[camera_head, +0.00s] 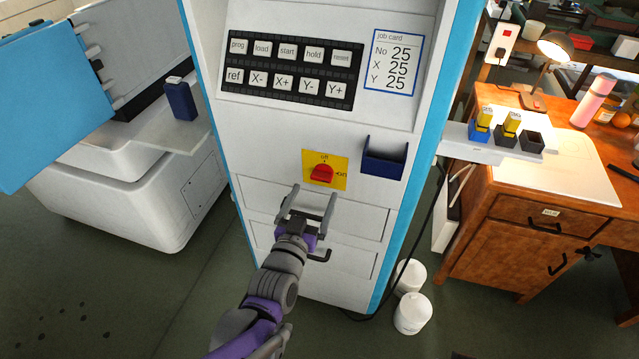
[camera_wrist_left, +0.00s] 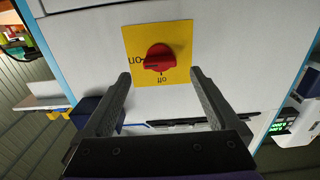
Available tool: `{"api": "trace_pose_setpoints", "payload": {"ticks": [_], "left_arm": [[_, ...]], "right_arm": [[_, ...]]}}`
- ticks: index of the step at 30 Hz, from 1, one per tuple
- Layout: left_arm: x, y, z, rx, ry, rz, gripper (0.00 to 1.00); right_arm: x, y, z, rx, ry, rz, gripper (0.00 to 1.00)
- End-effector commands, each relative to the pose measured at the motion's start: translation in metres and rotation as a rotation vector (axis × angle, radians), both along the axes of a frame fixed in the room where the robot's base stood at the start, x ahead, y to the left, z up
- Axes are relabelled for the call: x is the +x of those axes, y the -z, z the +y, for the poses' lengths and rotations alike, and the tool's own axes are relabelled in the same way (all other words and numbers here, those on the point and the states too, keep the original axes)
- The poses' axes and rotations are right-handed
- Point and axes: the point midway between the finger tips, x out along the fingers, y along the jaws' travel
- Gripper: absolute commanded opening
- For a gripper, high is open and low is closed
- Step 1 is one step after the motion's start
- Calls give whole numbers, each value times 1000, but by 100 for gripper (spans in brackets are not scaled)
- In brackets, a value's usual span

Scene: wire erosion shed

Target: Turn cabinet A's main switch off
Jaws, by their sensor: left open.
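The main switch is a red knob (camera_head: 321,174) on a yellow plate (camera_head: 340,160) on the white cabinet's front (camera_head: 290,140). "Off" is printed above the knob and "on" at its right. The knob also shows in the left wrist view (camera_wrist_left: 158,57), upside down, with its dark mark toward "on". My left gripper (camera_head: 313,193) is open and empty, just below and in front of the knob. In the left wrist view its two fingers (camera_wrist_left: 160,75) stand apart on either side, and the knob is beyond their tips. My right gripper is not in view.
Above the switch are a button panel (camera_head: 288,69) and a job card (camera_head: 391,64). A dark blue holder (camera_head: 384,157) juts out right of the switch. A drawer handle (camera_head: 320,256) is below. White containers (camera_head: 412,314) stand on the floor; a wooden desk (camera_head: 515,240) is at right.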

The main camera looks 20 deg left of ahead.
Motion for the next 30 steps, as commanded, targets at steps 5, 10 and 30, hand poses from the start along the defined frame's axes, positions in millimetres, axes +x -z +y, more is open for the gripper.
{"api": "trace_pose_setpoints", "payload": {"ticks": [5, 10, 30], "left_arm": [[32, 1, -1, 1, -1, 1, 95], [50, 0, -1, 0, -1, 1, 95], [54, 0, -2, 0, 0, 2, 39]], "right_arm": [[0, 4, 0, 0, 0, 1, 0], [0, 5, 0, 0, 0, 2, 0], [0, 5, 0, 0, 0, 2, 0]]}}
